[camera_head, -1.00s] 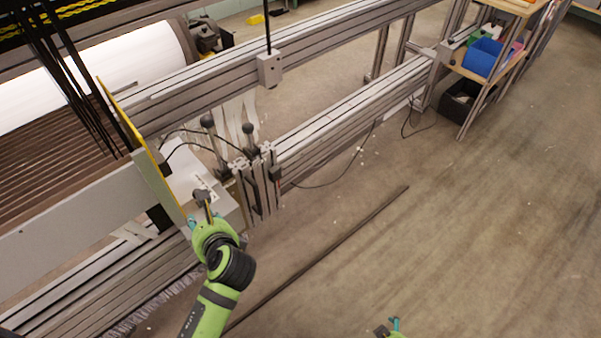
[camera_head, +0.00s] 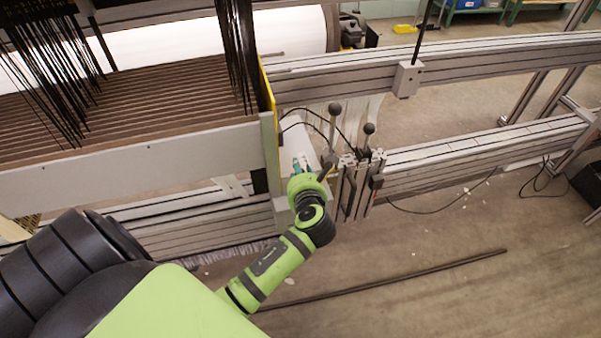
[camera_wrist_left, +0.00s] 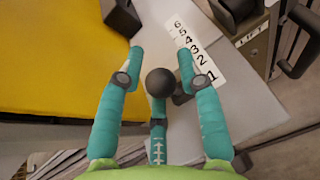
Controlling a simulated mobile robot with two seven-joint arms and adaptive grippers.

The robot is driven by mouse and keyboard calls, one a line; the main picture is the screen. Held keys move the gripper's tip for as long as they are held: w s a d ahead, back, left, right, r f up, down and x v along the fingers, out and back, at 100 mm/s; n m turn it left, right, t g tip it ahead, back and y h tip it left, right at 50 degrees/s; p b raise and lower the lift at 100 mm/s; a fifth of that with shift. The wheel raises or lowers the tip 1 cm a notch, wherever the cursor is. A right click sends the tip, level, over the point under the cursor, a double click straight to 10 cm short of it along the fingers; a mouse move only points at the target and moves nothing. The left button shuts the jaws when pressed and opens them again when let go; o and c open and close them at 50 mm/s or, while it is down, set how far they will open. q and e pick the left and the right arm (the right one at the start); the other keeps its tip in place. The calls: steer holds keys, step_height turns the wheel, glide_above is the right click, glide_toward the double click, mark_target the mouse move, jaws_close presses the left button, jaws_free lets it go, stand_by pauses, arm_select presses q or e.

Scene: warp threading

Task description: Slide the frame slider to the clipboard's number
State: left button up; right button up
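The frame slider appears to be the black ball knob (camera_wrist_left: 160,82) in the left wrist view, beside a white strip (camera_wrist_left: 195,55) printed with numbers from 1 to 6. The knob is near the 1 end. My left gripper (camera_wrist_left: 160,62) has its teal fingers spread on both sides of the knob, with gaps showing; whether any finger touches it I cannot tell. In the head view my left gripper (camera_head: 300,165) is over the pale plate by the loom's end. I cannot make out a clipboard. My right gripper is not in view.
A yellow panel (camera_wrist_left: 60,60) lies left of the fingers in the wrist view. Two ball-topped levers (camera_head: 335,108) (camera_head: 369,128) and black cables stand just right of the gripper. Aluminium rails (camera_head: 480,155) run to the right.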

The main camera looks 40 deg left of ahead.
arm_select(q)
jaws_close()
